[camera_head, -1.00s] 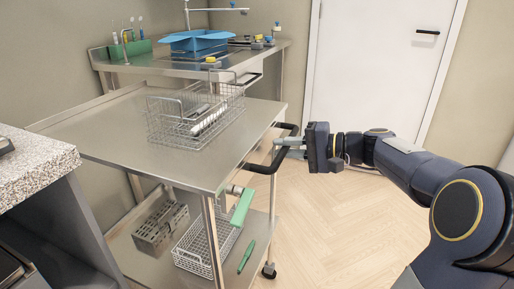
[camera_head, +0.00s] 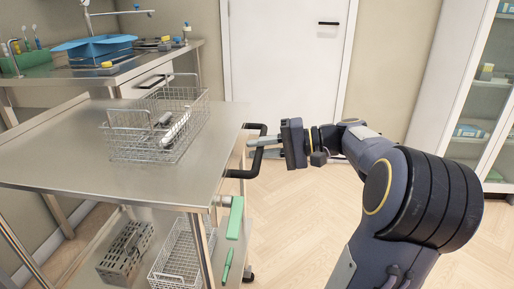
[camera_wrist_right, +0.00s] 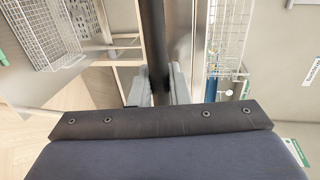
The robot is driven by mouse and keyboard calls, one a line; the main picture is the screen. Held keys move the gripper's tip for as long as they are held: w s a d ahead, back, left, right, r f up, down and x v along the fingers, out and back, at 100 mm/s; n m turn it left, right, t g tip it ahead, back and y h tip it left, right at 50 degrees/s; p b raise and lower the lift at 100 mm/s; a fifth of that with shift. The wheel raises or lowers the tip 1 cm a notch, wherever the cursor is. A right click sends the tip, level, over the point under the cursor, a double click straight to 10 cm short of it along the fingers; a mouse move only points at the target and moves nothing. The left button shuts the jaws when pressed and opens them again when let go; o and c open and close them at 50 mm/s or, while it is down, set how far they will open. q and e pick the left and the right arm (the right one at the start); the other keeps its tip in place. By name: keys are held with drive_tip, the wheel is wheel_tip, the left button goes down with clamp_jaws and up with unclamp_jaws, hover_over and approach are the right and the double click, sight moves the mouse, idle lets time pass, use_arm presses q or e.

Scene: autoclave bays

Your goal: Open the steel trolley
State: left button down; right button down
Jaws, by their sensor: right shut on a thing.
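In the right wrist view the dark handle bar (camera_wrist_right: 155,40) runs between the fingers (camera_wrist_right: 158,88). A wire basket (camera_head: 135,146) with metal instruments sits on the trolley top. My left gripper is out of view.
A steel bench (camera_head: 25,80) with a blue tray (camera_head: 95,52) stands behind the trolley. Lower-shelf items include a grey basket (camera_head: 125,252) and a green object (camera_head: 235,217). A white door (camera_head: 285,60) and glass cabinet (camera_head: 478,100) stand behind open wooden floor (camera_head: 300,220).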

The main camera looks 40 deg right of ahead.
drive_tip(key=shift+s+d, duration=0.1)
drive_tip(key=shift+s, duration=0.05)
drive_tip(key=c, duration=1.4)
unclamp_jaws()
drive_tip(key=p+v, duration=0.2)
drive_tip(key=v, duration=0.5)
drive_tip(key=shift+s+d, duration=0.25)
drive_tip(key=shift+s, duration=0.05)
